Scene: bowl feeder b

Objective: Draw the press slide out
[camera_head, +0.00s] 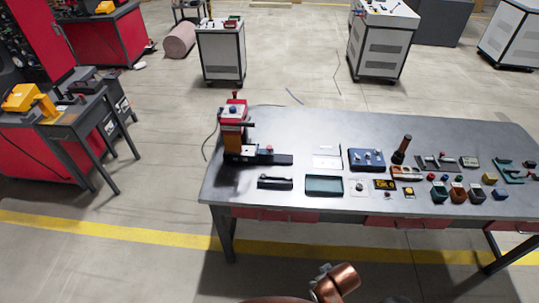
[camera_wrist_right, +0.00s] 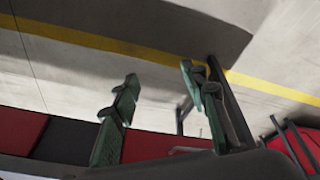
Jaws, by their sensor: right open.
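The red and dark press (camera_head: 234,124) stands upright at the left end of the grey workbench (camera_head: 300,125). A dark flat slide (camera_head: 276,159) lies at its base and reaches to the right, with a small red knob near it. How far the slide is out I cannot tell. My right gripper (camera_wrist_right: 160,75) shows only in the right wrist view, with its two green fingers apart and nothing between them. It is away from the press, which is not in that view. My left gripper is not in view.
A blue block with knobs (camera_head: 367,159) and several small parts and bins fill the right of the bench. A copper-coloured link of mine shows at the bottom. Floor in front is clear.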

